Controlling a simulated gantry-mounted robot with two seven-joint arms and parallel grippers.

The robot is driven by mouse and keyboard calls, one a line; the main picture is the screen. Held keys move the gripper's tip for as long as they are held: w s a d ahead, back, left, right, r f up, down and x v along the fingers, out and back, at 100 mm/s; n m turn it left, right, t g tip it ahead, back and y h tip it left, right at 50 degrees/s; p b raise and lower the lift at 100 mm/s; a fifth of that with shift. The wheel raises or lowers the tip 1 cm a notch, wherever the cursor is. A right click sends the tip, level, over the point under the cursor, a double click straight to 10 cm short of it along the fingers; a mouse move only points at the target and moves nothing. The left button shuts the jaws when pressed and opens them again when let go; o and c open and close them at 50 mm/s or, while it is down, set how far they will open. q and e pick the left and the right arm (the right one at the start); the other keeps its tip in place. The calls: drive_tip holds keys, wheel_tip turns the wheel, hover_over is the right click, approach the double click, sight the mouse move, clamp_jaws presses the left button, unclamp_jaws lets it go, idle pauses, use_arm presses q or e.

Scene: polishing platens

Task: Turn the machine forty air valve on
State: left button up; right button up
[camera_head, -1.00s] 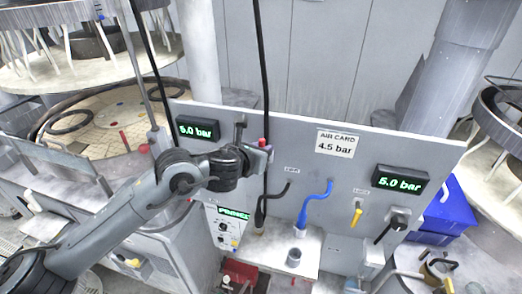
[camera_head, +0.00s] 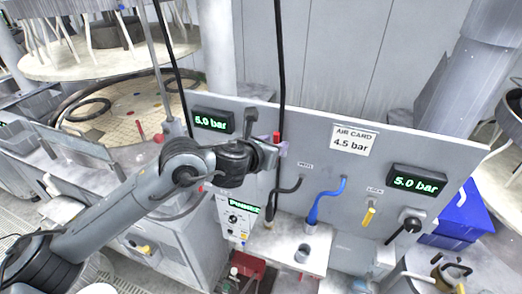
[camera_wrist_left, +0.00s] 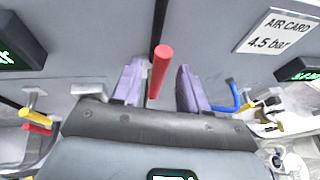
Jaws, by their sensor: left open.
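A grey upright panel carries a left display (camera_head: 212,120) and a right display (camera_head: 417,182), both reading 5.0 bar. A white air card (camera_head: 352,140) between them reads 4.5 bar. My left gripper (camera_head: 279,149) is at the panel's left part, below and right of the left display. In the left wrist view its purple fingers (camera_wrist_left: 157,88) are open, one either side of a red handle (camera_wrist_left: 159,70), with visible gaps. The handle's red tip also shows in the head view (camera_head: 276,137). My gripper hides the handle's base. No machine number is readable.
Black and blue hoses (camera_head: 327,201) hang right of my gripper. A yellow handle (camera_head: 369,216) and a black-handled valve (camera_head: 407,227) sit on the panel's right part. A blue bin (camera_head: 463,220) stands behind it. A black cable runs down close to my gripper.

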use_arm(q)
drive_tip(key=v, duration=0.8)
drive_tip(key=shift+s+a+b, duration=0.15)
drive_tip(key=shift+s+b, duration=0.05)
drive_tip(key=shift+b, duration=0.25)
